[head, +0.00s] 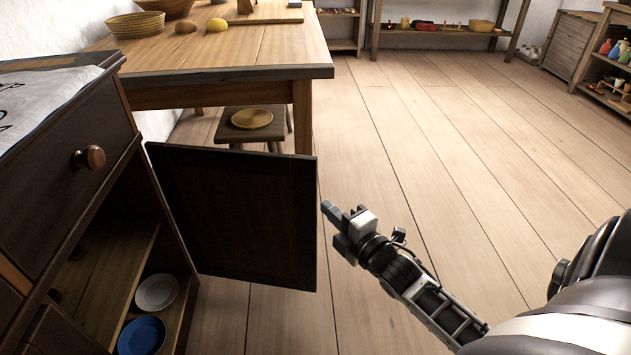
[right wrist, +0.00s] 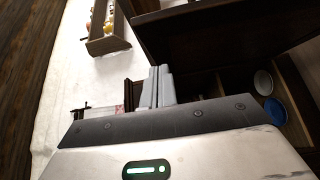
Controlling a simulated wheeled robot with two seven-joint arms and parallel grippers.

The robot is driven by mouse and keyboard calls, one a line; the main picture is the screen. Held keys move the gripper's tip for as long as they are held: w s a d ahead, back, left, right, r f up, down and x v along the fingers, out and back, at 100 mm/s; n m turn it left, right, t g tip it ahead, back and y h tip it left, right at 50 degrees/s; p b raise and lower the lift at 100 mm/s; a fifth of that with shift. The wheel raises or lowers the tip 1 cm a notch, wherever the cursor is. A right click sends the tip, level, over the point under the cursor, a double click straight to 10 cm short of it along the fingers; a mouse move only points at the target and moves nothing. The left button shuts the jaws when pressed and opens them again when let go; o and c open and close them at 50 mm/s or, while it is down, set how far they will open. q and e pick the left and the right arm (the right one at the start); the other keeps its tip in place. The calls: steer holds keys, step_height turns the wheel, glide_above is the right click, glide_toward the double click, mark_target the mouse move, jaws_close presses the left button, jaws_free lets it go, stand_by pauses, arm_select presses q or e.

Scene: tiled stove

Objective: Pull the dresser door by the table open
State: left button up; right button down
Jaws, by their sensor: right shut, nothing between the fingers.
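The dresser door (head: 240,215) is dark wood and stands swung wide open, out from the dresser (head: 60,165) toward the table (head: 215,65). It also shows in the right wrist view (right wrist: 215,30). My right gripper (head: 328,210) is shut and empty, just to the right of the door's free edge, with a small gap that seems to separate them. In the right wrist view its fingers (right wrist: 160,87) show close together. The door's knob is hidden from the head view. My left gripper is not in view.
Inside the open dresser are a white plate (head: 157,292) and a blue plate (head: 142,336). A stool (head: 252,128) with a plate stands by the table, behind the door. Shelves (head: 440,30) line the far wall. The wooden floor (head: 450,140) to the right is clear.

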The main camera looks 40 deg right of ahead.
steer(key=b, duration=0.1)
glide_toward(306, 174)
steer(key=w+a, duration=0.3)
steer(key=shift+w+d+b, duration=0.7)
steer(key=shift+w+d, duration=0.4)
steer(key=shift+d, duration=0.1)
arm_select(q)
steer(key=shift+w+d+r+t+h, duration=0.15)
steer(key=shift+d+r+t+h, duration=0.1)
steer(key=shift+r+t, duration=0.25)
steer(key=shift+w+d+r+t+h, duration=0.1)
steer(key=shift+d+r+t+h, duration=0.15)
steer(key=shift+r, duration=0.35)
arm_select(e)
steer(key=shift+w+d, duration=0.3)
steer(key=shift+d, duration=0.05)
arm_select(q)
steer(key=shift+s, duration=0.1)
